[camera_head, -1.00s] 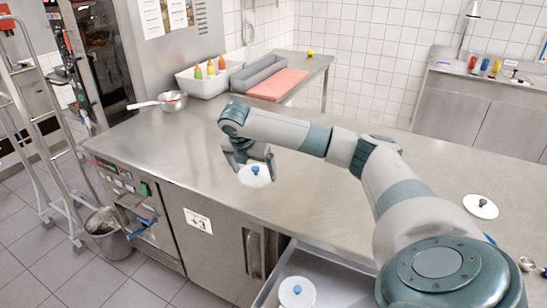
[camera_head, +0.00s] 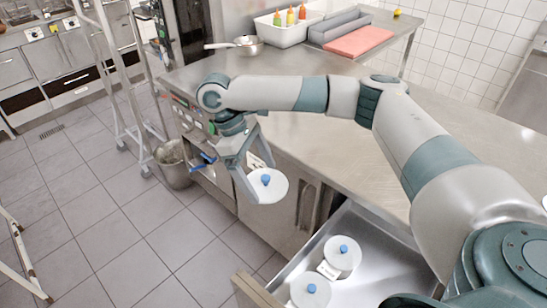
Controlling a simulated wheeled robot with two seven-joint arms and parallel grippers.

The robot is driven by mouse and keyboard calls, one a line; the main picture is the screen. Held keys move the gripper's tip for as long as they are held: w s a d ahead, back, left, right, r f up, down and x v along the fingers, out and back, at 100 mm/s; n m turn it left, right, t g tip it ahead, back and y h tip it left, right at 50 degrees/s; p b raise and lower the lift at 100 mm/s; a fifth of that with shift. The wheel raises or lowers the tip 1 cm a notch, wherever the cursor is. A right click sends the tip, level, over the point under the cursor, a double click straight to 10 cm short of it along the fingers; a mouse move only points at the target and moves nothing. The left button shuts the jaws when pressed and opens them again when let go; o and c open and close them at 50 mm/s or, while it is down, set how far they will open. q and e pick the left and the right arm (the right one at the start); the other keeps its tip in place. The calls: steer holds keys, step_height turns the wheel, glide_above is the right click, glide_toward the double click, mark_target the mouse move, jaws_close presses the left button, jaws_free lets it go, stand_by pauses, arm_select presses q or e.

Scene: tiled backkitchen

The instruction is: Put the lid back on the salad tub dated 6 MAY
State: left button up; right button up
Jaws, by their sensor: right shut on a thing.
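My right gripper (camera_head: 256,168) is shut on a white round lid (camera_head: 277,191) with a blue knob. Two round white tubs stand in the drawer. The farther tub (camera_head: 348,262) and the nearer tub (camera_head: 318,299) each show a white top with a blue knob. A small white label (camera_head: 328,270) shows by the farther tub; no date is readable. The nearer tub is cut by the picture's lower edge. My left gripper is not in view.
The steel counter (camera_head: 310,133) is mostly clear beneath my right arm. A pan (camera_head: 248,46), a white bin of sauce bottles (camera_head: 285,34), a grey tray (camera_head: 339,26) and a red board (camera_head: 360,42) stand at the back. A bucket (camera_head: 174,165) and trolley stand at left.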

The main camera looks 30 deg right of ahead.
steer(key=s+a+r+m+g+y, duration=0.1)
steer(key=s+a+m+y, duration=0.2)
steer(key=s+a+m, duration=0.3)
steer(key=shift+s+a+m, duration=0.2)
steer(key=shift+s+m, duration=0.9)
steer(key=shift+s, duration=0.7)
